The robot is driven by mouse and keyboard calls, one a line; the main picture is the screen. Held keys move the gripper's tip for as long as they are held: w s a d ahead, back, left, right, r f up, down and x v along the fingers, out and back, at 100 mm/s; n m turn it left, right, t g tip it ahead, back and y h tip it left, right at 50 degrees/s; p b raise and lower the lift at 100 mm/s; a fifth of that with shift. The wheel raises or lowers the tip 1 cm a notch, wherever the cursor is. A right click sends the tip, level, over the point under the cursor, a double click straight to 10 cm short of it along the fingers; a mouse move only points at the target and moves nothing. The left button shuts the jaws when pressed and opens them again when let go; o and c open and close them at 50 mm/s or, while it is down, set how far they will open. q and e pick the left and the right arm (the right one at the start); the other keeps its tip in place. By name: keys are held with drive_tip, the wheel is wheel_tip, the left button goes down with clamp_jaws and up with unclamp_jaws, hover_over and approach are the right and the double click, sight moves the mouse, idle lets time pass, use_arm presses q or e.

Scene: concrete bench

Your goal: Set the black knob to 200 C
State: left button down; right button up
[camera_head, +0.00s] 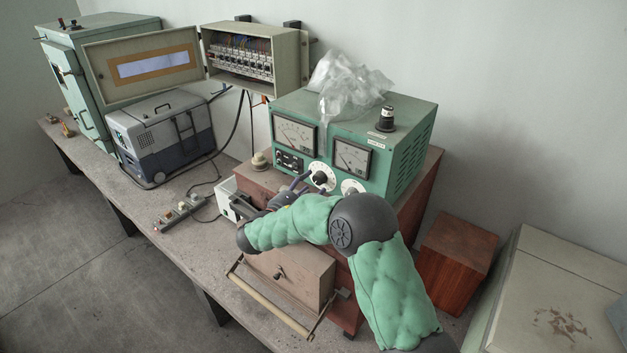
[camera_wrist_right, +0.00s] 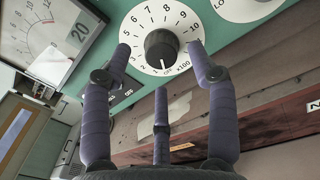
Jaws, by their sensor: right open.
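The black knob (camera_wrist_right: 161,48) sits at the centre of a round white dial on the green instrument, numbered with "x100" at its lower right. A small pale mark shows on the knob's lower edge, pointing down in the wrist view. The knob also shows in the head view (camera_head: 320,178). My right gripper (camera_wrist_right: 159,58) is open, with one finger left of the knob, one right and a third below. The fingertips overlap the dial's rim in the picture; no contact with the knob is visible. In the head view the gripper (camera_head: 296,186) is partly hidden behind my arm. My left gripper is out of view.
A second white dial (camera_head: 352,187) lies to the right on the same panel, and meters (camera_head: 295,134) sit above. A plastic bag (camera_head: 346,82) and a black-capped item (camera_head: 386,119) rest on top. A drawer box (camera_head: 290,280) stands below my arm.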

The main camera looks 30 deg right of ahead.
sight(319, 178)
drive_tip(key=shift+x, duration=1.25)
drive_tip(key=c, duration=1.1)
drive_tip(key=shift+c, duration=0.2)
drive_tip(key=m+b, duration=0.8)
drive_tip(key=b, duration=0.9)
drive_tip(key=shift+s+m, duration=0.1)
drive_tip(key=shift+m, duration=0.2)
drive_tip(key=shift+r+m+b, duration=0.15)
drive_tip(key=shift+m+b, duration=0.65)
drive_tip(key=shift+b, duration=0.6)
